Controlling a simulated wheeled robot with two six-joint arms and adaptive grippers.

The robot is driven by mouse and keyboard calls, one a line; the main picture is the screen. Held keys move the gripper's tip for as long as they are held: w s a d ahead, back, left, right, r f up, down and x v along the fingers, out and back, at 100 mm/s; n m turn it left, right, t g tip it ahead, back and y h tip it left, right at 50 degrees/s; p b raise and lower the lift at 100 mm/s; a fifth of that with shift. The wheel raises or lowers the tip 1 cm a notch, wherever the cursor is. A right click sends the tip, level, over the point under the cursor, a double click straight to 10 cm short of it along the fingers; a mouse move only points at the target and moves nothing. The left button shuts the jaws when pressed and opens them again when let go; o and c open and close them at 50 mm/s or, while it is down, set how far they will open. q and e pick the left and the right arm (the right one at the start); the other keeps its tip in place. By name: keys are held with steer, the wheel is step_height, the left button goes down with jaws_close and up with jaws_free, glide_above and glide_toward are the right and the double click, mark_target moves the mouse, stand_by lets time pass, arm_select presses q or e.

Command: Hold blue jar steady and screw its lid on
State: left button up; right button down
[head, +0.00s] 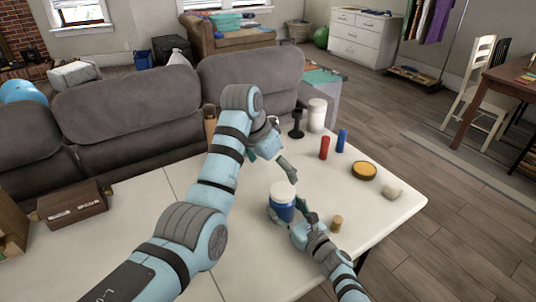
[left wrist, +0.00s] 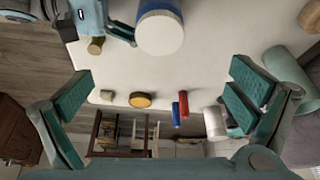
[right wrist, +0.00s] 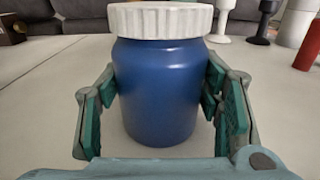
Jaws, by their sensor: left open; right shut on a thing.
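The blue jar (head: 282,211) stands upright on the white table, and its white ribbed lid (head: 283,190) sits level on top. I cannot tell how tightly the lid is threaded. My right gripper (head: 291,217) is shut on the jar's body; the right wrist view shows a finger on each side of the blue jar (right wrist: 158,95), below the lid (right wrist: 160,20). My left gripper (head: 272,158) is open and empty, above the table behind the jar. In the left wrist view the lid (left wrist: 159,35) lies beyond the fingertips, not between them.
A cork-coloured piece (head: 336,223) stands close to my right gripper. Red (head: 324,148) and blue (head: 341,140) cylinders, a yellow-topped round tin (head: 364,170), a pale lump (head: 392,191), a white canister (head: 316,114) and a dark stand (head: 297,122) are farther off. A brown box (head: 72,203) is left.

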arm_select(q)
steer(key=v, duration=0.7)
arm_select(e)
steer(key=shift+c, duration=2)
jaws_free()
arm_select(q)
steer(key=shift+f, duration=0.1)
arm_select(e)
steer(key=v, duration=1.2)
